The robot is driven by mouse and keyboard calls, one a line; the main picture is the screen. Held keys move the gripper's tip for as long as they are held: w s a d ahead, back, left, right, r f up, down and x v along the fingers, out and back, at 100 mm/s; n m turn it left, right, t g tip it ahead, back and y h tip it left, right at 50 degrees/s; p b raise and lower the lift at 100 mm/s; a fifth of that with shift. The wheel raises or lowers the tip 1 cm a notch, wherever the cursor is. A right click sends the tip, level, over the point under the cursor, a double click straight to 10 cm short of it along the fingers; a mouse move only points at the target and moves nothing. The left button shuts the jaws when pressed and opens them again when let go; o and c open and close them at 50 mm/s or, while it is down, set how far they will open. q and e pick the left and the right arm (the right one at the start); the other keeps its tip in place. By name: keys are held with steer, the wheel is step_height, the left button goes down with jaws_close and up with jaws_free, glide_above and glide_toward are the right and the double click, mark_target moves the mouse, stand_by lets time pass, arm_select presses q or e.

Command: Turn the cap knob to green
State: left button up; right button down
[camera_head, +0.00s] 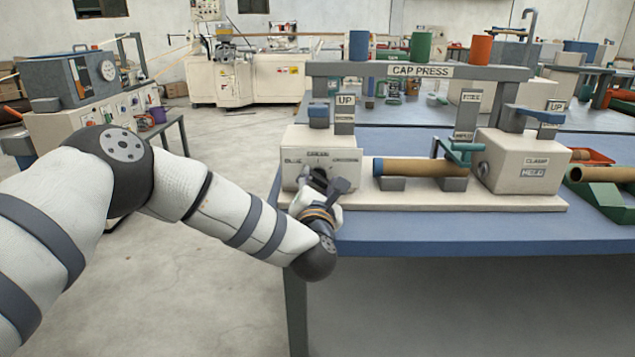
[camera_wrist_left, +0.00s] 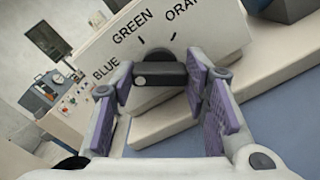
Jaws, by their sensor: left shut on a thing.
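The cap knob (camera_wrist_left: 165,72) is a dark knob with a horizontal dark bar, on the light panel in the left wrist view. The panel (camera_wrist_left: 200,35) reads BLUE at left, GREEN above and ORANGE, partly cut off, at right. A small pale mark shows near the bar's left end; which label the knob points to is unclear. My left gripper (camera_wrist_left: 160,82) is shut on the knob, with purple pads on either side. In the head view the left gripper (camera_head: 325,195) is at the front of the knob box (camera_head: 338,154) and partly hides the knob. My right gripper is not in view.
The cap press (camera_head: 450,72) carries a blue, a green (camera_head: 420,46) and an orange cylinder on top. A brown tube (camera_head: 415,167) lies on supports between the knob box and the clamp block (camera_head: 520,160). The blue table (camera_head: 450,228) has bare room in front.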

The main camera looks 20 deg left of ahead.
arm_select(q)
steer(key=m+p, duration=0.1)
steer(key=m, duration=0.5)
steer(key=shift+r, duration=0.15)
steer(key=shift+m+p, duration=0.7)
steer(key=shift+m, duration=1.6)
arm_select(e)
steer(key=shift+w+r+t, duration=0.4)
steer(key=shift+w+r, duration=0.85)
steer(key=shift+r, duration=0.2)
arm_select(q)
steer(key=shift+f, duration=0.2)
steer(key=o, duration=1.1)
steer(key=shift+o, duration=0.2)
steer(key=v, duration=0.8)
